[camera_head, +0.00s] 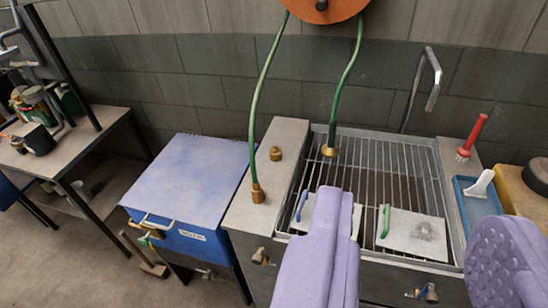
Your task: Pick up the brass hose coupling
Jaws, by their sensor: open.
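A small loose brass hose coupling (276,153) sits on the grey counter strip (250,215) between the blue box and the grated sink. Two green hoses hang from the orange reel, each with a brass end fitting. The left hose end (257,192) is at the same strip, nearer me than the loose coupling. The right hose end (329,150) hangs over the sink grate. My gripper (418,210) is open, its two purple fingers apart at the bottom right. It is in front of the sink, right of and nearer than the coupling, and touches none of these fittings.
A blue lidded box (190,185) stands left. A red-handled brush (472,137) and blue tray (464,206) are right. The orange reel (325,8) and bent tap (433,80) are behind.

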